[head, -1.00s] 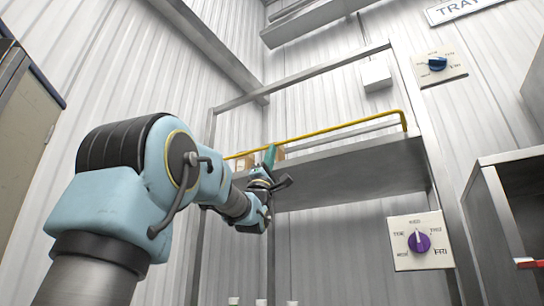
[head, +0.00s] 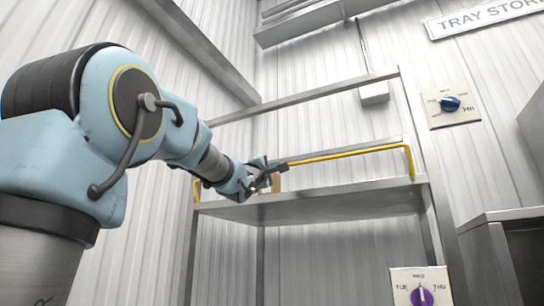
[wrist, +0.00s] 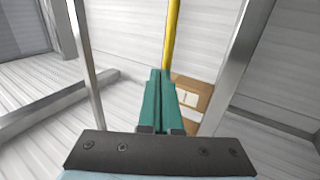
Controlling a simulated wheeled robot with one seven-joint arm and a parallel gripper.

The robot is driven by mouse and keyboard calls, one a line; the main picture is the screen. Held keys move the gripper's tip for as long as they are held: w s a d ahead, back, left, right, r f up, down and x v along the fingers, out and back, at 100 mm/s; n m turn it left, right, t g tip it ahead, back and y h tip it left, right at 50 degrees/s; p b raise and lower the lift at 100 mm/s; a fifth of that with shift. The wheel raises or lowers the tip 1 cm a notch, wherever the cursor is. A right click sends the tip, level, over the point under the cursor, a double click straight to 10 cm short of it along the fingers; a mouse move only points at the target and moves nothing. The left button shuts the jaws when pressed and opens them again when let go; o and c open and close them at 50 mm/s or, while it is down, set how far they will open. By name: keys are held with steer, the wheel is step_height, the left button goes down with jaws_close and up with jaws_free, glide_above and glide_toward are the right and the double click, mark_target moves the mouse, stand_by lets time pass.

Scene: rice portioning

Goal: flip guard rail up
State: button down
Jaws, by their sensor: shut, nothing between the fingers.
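The guard rail (head: 350,152) is a thin yellow bar with bent ends. In the head view it stands above the front edge of the metal shelf (head: 330,205), its right leg reaching down to the shelf. Its left leg shows near the shelf's left end. My gripper (head: 280,166) is at the bar's left part; the arm hides some of the rail there. In the wrist view the teal fingers (wrist: 160,78) are shut and empty. The yellow rail (wrist: 171,35) runs just beyond their tips; whether they touch it I cannot tell.
A brown cardboard box (head: 277,182) sits on the shelf behind my gripper; it also shows in the wrist view (wrist: 192,103). Metal frame posts stand at both shelf ends.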

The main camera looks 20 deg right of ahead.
steer(key=shift+r+p+x, duration=0.25)
steer(key=shift+p+x, duration=2)
steer(key=shift+p, duration=0.2)
steer(key=shift+s, duration=0.2)
